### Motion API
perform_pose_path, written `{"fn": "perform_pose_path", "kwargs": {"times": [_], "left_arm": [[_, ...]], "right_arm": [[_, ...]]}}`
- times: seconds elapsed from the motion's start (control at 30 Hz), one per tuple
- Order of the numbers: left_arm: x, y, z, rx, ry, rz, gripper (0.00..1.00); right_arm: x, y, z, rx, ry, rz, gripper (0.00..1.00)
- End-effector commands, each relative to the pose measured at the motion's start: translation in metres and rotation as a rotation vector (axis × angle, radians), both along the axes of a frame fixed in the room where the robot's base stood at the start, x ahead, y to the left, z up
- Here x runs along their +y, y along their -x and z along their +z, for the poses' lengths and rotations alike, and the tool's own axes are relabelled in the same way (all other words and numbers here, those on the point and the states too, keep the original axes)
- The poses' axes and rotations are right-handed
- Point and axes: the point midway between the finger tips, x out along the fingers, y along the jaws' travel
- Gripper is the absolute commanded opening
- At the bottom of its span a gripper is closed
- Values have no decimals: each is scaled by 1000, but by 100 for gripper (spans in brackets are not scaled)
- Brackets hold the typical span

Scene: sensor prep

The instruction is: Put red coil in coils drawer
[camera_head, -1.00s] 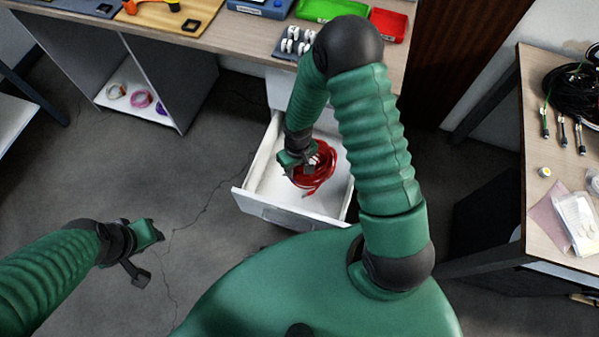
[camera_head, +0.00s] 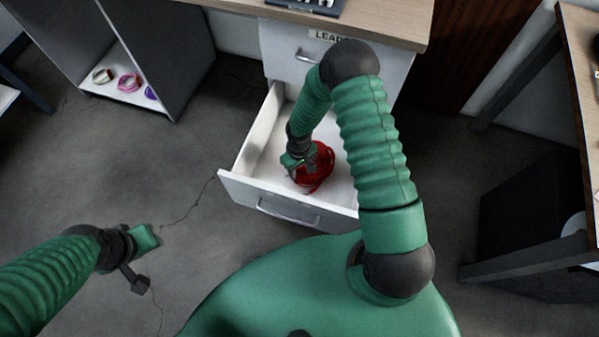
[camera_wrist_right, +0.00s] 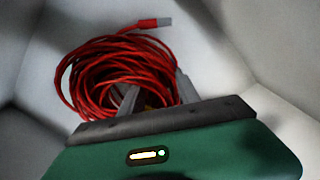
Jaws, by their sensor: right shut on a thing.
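The red coil (camera_head: 318,170) is a bundle of red cable inside the open white drawer (camera_head: 252,148), near its right side. In the right wrist view the red coil (camera_wrist_right: 105,75) shows a grey connector at its upper end. My right gripper (camera_head: 296,166) reaches down into the drawer and is shut on the coil; its fingers (camera_wrist_right: 152,95) go into the loops. Whether the coil rests on the drawer floor is hard to tell. My left gripper (camera_head: 142,258) hangs over the floor at left, away from the drawer; its fingers look spread apart.
A closed upper drawer (camera_head: 300,58) with a partly hidden label sits above the open one. A shelf (camera_head: 130,98) at left holds several small rings. A table (camera_head: 578,75) stands at right. Bare floor lies left of the drawer.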

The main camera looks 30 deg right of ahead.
Motion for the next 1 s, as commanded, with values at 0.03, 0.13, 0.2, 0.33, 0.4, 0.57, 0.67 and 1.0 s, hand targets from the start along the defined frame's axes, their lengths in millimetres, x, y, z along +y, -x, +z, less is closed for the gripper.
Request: {"fn": "perform_pose_path", "kwargs": {"times": [0.03, 0.13, 0.2, 0.33, 0.4, 0.57, 0.67, 1.0], "left_arm": [[0, 0, -8, 0, 0, 0, 36], [0, 0, -10, 1, 0, 0, 36], [0, 0, -9, 0, 0, 0, 36], [0, 0, -9, 0, 0, 0, 36], [0, 0, -10, 0, 0, 0, 36], [0, 0, -10, 0, 0, 0, 36], [0, 0, -10, 0, 0, 0, 36], [0, 0, -2, 0, 0, 0, 36]], "right_arm": [[0, 0, -14, 1, -1, 1, 0], [1, 0, -22, -1, 0, 1, 0], [1, -1, -20, -2, 0, 1, 0], [1, 0, -20, -1, -1, 1, 0], [1, 0, -23, -1, -1, 1, 0], [1, 0, -22, 0, -1, 0, 57], [1, 0, -22, 0, -1, 0, 60], [0, -1, -7, -1, 0, 0, 60]]}}
